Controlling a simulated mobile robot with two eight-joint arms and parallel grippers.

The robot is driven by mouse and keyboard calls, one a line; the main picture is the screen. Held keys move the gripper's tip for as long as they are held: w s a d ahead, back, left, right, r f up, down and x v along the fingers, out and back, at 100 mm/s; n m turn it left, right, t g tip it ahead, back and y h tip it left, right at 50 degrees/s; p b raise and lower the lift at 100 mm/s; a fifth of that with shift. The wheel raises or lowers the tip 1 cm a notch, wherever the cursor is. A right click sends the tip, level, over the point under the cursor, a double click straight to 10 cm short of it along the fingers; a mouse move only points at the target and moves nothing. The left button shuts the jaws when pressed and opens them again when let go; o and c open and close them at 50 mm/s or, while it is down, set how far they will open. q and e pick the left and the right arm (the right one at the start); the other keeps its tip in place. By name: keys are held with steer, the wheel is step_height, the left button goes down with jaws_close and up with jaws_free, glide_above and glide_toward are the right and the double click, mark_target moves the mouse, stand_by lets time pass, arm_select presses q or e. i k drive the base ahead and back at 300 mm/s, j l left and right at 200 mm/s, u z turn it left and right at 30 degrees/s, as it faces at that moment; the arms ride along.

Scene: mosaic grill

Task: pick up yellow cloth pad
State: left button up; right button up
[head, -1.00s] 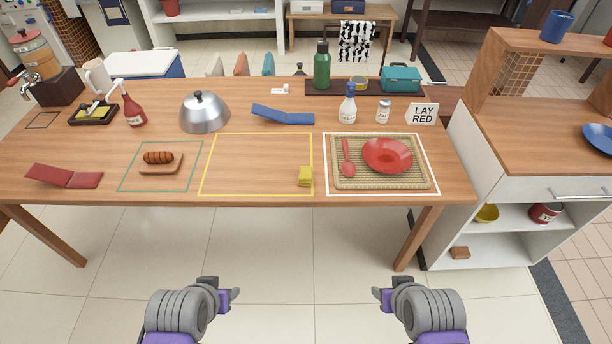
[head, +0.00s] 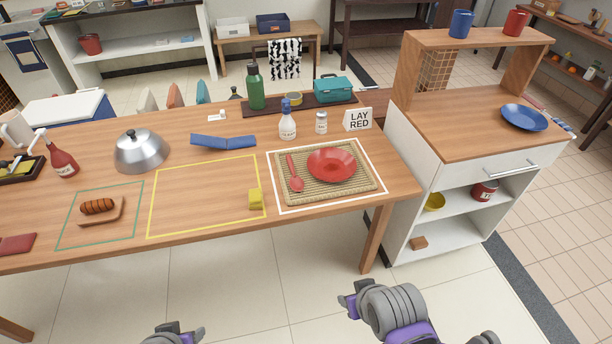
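My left gripper (head: 198,334) is at the bottom edge of the head view, mostly cut off, in front of the table and apart from the pad. My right gripper (head: 347,298) is also in front of the table, below and right of the pad. Nothing shows held in either one, and their finger gaps are not clear.
A sausage on a board (head: 97,207) lies left, and a steel dome (head: 141,151) and blue folded strip (head: 223,141) behind. A shelf unit (head: 452,225) stands right.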

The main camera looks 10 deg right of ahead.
mark_target(255, 196)
steer(key=i+j+z, duration=0.15)
steer(key=i+j, duration=1)
steer(key=j, duration=0.15)
